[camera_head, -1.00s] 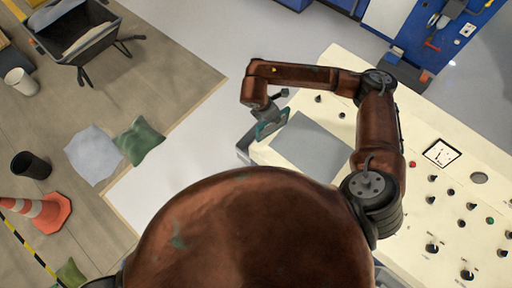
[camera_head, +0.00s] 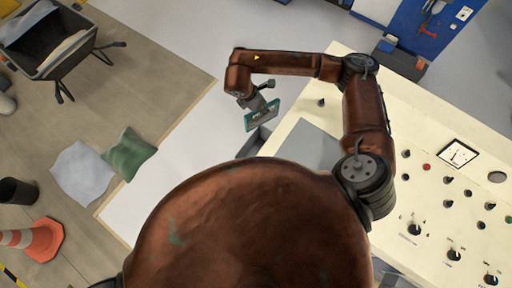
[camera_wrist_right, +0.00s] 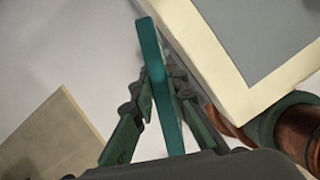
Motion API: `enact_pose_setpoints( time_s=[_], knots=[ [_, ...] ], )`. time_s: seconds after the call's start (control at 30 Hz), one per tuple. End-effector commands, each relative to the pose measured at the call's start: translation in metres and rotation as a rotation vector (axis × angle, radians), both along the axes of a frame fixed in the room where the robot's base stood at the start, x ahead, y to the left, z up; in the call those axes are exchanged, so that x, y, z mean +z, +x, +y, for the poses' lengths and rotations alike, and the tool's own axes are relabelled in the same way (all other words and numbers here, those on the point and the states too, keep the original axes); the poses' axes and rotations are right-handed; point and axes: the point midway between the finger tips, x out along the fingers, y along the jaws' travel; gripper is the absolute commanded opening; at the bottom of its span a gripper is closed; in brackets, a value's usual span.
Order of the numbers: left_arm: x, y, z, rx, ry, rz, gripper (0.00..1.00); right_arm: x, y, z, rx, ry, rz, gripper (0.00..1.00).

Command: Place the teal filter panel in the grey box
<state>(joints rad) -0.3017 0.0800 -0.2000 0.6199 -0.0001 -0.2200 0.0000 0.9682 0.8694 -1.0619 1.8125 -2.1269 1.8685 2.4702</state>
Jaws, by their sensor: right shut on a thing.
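The teal filter panel (camera_head: 262,116) is a thin rectangular plate, held in my right gripper (camera_head: 257,105) beyond the near left edge of the console. In the right wrist view the panel (camera_wrist_right: 160,85) stands edge-on between the two fingers of my right gripper (camera_wrist_right: 160,100), which are closed on it. The grey box (camera_head: 254,142) shows only in part, low beside the console, just below the panel in the picture. Its inside is mostly hidden. I cannot make out the box in the right wrist view. My left gripper is not in view.
The cream console (camera_head: 430,150) with knobs and a grey flat area (camera_head: 303,148) lies right of the panel. Pale floor is clear to the left. A green cushion (camera_head: 130,154), a traffic cone (camera_head: 42,240) and a wheelbarrow (camera_head: 50,45) are farther left.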

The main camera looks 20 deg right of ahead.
Motion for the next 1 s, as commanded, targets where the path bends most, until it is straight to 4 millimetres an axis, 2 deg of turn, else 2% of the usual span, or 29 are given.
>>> enact_pose_setpoints(
  time_s=[0.03, 0.1, 0.27, 0.43, 0.6, 0.8, 1.0],
  knots=[
    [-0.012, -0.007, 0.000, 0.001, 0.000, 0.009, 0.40, -0.012, 0.000, 0.001, 0.001, 0.000, 0.000, 0.00],
    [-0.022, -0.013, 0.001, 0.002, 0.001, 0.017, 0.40, -0.023, 0.001, 0.001, 0.002, 0.000, 0.001, 0.00],
    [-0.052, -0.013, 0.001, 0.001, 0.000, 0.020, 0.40, -0.055, 0.000, 0.001, 0.001, 0.000, 0.002, 0.00],
    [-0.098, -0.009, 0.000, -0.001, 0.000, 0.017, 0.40, -0.107, 0.000, 0.000, 0.000, -0.001, 0.004, 0.00],
    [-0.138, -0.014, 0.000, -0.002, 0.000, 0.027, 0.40, -0.153, 0.000, 0.000, 0.000, 0.000, 0.005, 0.00],
    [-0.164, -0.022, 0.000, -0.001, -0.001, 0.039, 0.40, -0.183, -0.001, -0.001, -0.001, 0.001, 0.003, 0.00],
    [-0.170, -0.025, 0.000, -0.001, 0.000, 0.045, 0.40, -0.199, -0.001, 0.000, -0.002, 0.001, 0.002, 0.00]
  ],
)
